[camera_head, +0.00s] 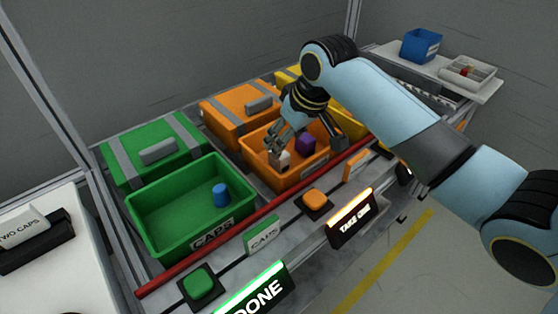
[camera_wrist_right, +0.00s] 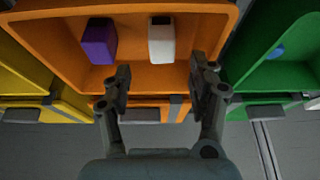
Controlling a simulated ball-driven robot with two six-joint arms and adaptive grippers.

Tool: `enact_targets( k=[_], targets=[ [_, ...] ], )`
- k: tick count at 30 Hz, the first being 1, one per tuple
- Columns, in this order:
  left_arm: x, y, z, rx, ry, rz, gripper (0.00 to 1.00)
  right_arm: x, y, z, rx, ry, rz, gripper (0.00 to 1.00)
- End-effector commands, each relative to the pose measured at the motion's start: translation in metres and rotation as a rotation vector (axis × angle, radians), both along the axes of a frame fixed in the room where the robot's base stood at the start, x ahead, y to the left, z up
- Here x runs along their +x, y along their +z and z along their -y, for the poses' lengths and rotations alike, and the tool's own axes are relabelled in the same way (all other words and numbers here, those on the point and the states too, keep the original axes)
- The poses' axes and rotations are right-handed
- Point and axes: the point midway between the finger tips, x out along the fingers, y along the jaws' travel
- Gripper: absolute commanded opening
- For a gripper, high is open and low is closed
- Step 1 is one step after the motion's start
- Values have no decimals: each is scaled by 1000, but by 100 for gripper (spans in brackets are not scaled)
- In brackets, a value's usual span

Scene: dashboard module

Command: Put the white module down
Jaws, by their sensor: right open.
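The white module (camera_head: 281,158) is a small pale block with a dark end in the orange bin (camera_head: 298,177). It also shows in the right wrist view (camera_wrist_right: 161,42), lying on the bin floor, ahead of the fingertips. My right gripper (camera_head: 274,145) reaches down into the orange bin from the right. In the right wrist view its two fingers (camera_wrist_right: 160,84) are spread apart with nothing between them. A purple block (camera_head: 306,143) sits beside the white module in the same bin, apart from it. My left gripper is not in view.
The green bin (camera_head: 150,239) holds a blue cylinder (camera_head: 221,195). A red rail (camera_head: 252,222) runs along the front of the bins. Lidded green (camera_head: 117,166) and orange (camera_head: 215,117) boxes stand behind. A side shelf (camera_head: 385,54) carries a blue bin (camera_head: 421,46) and a grey tray (camera_head: 467,71).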

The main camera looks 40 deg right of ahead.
Motion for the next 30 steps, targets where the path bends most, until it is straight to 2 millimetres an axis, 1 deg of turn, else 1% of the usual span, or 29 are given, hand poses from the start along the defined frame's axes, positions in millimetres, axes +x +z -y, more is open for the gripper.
enact_targets(
  k=[1,5,12,14,17,22,23,30],
  targets=[
    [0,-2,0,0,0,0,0,2,-6,-1,1,-1,1,60],
    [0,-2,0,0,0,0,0,6,-14,-2,1,-1,1,60],
    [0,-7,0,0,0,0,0,17,-49,-5,2,-1,-1,60],
    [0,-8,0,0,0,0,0,20,-55,-6,1,-1,1,60],
    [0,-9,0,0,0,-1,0,22,-59,-6,0,0,1,60],
    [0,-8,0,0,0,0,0,22,-59,-6,0,1,1,60],
    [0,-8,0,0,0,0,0,22,-59,-6,0,0,1,58],
    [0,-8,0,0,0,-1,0,22,-59,-6,0,0,1,27]
  ],
)
